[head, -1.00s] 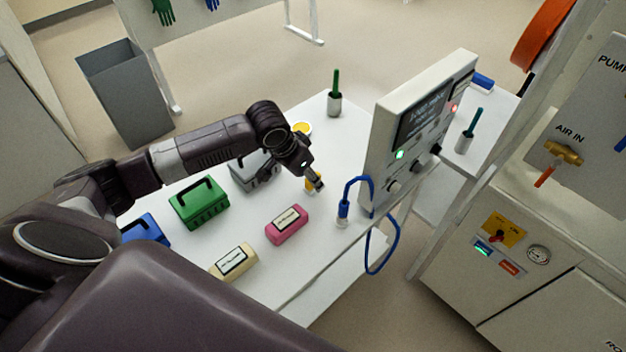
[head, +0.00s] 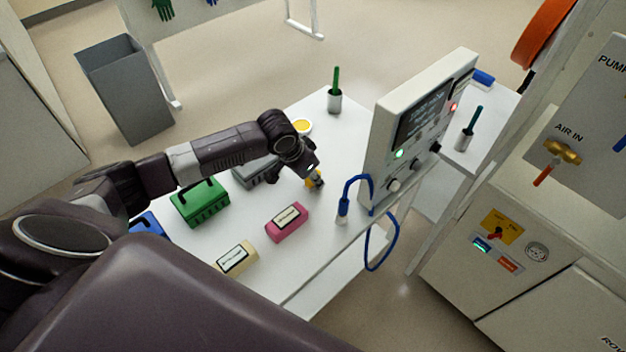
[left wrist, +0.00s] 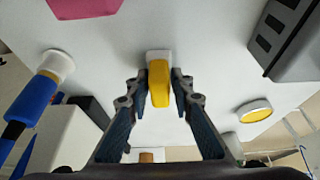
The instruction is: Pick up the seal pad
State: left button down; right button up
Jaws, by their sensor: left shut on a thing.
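The seal pad appears to be the small yellow block with a pale base (left wrist: 158,85), between the fingers in the left wrist view. In the head view a yellow bit of it (head: 311,183) shows just below my left wrist, over the white table. My left gripper (left wrist: 161,79) is shut on the yellow part; it also shows in the head view (head: 315,181), partly hidden by its own wrist. I cannot tell whether the pad's base touches the table. My right gripper is not in view.
A pink block (head: 287,222) and a cream block (head: 236,258) lie in front. Green (head: 200,203), grey (head: 257,170) and blue (head: 150,226) cases stand left. A yellow-topped dish (head: 302,127) is behind. A blue-cabled probe (head: 343,209) and a console (head: 415,125) stand right.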

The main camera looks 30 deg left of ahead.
pick_arm(q)
jog(key=shift+r, duration=0.1)
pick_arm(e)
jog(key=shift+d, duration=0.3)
pick_arm(q)
jog(key=shift+r, duration=0.6)
notch_tip(320, 180, up, 19)
jog(key=b, duration=0.3)
jog(key=shift+f, duration=0.15)
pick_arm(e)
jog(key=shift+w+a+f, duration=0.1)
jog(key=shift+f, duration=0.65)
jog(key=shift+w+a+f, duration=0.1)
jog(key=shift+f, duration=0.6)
